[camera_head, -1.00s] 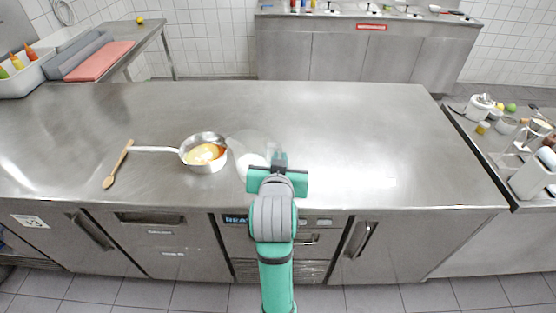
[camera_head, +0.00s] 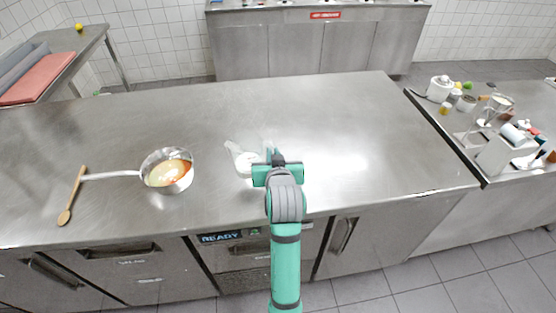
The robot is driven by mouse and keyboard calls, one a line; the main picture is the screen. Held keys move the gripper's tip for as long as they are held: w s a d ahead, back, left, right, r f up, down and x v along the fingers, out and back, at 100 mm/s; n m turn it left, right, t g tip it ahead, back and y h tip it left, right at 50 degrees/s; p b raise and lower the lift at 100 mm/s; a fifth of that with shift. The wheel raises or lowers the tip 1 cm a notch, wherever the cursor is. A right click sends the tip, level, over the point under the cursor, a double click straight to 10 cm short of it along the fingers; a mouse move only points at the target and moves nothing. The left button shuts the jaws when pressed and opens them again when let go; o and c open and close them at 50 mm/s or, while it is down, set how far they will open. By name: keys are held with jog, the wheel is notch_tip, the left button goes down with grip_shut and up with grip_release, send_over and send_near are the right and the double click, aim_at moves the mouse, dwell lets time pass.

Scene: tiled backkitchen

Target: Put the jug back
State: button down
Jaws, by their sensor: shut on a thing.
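A clear see-through jug (camera_head: 242,158) with some white in its lower part is at the centre of the head view, above or on the steel counter (camera_head: 330,130). My gripper (camera_head: 272,160) is shut on the jug from its right side. The gripper's own body and wrist hide part of the jug and the fingertips. I cannot tell whether the jug touches the counter. A steel saucepan (camera_head: 150,160) with orange and cream-coloured contents stands to the left, apart from the jug.
A wooden spoon (camera_head: 72,195) lies left of the saucepan, by its handle. A side counter (camera_head: 470,150) on the right is crowded with a white pot (camera_head: 439,88), small jars and a white appliance (camera_head: 505,152). The main counter right of my gripper is clear.

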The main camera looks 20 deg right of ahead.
jog(key=shift+w+d+f, duration=0.3)
jog(key=shift+d+f, duration=0.15)
jog(key=shift+f, duration=0.15)
jog(key=shift+w+d+f, duration=0.25)
jog(key=shift+d+f, duration=0.2)
jog(key=shift+f, duration=0.15)
jog(key=shift+w+d+f, duration=0.1)
jog(key=shift+d+f, duration=0.05)
jog(key=shift+f, duration=0.45)
jog(key=shift+w+d+f, duration=0.1)
jog(key=shift+f, duration=0.5)
jog(key=shift+a+f, duration=0.15)
jog(key=shift+f, duration=0.4)
jog(key=c, duration=2.3)
grip_release()
jog(key=shift+f, duration=0.2)
jog(key=o, duration=0.4)
